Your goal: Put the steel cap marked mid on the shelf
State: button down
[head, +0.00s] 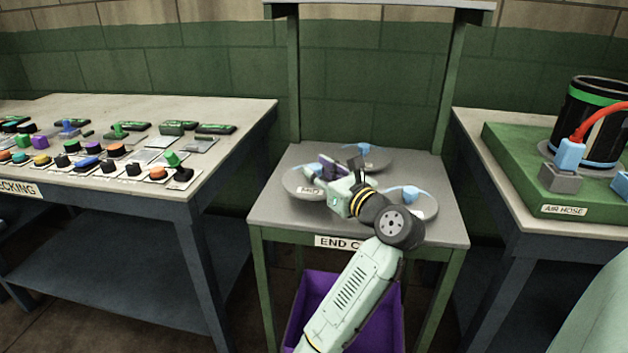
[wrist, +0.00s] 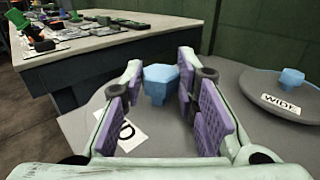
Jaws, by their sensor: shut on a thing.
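The steel cap marked mid (head: 297,184) is a round grey plate on the left of the end-cap stand, its label partly covered. My gripper (head: 338,170) is over it. In the wrist view, the purple pads of my gripper (wrist: 165,105) are shut on the cap's blue knob (wrist: 160,80), and part of the white label (wrist: 120,131) shows beside the left finger. I cannot tell whether the cap rests on the stand or is just clear of it. A high grey shelf board (head: 385,4) crosses the top of the stand.
The cap marked wide (wrist: 282,97) sits at right in the wrist view. Another cap (head: 424,207) lies at the right of the stand top (head: 285,226), partly behind my arm. A purple bin (head: 313,290) is underneath. Cluttered bench (head: 235,115) left; air hose table (head: 478,135) right.

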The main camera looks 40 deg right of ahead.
jog(key=shift+w+a, duration=0.2)
jog(key=shift+w, duration=0.6)
jog(key=shift+f, duration=1.8)
jog(key=shift+f, duration=0.15)
jog(key=c, duration=1.2)
grip_release()
jog(key=shift+c, duration=0.2)
jog(key=s, duration=0.8)
jog(key=s+a+b, duration=0.1)
jog(key=s, duration=0.3)
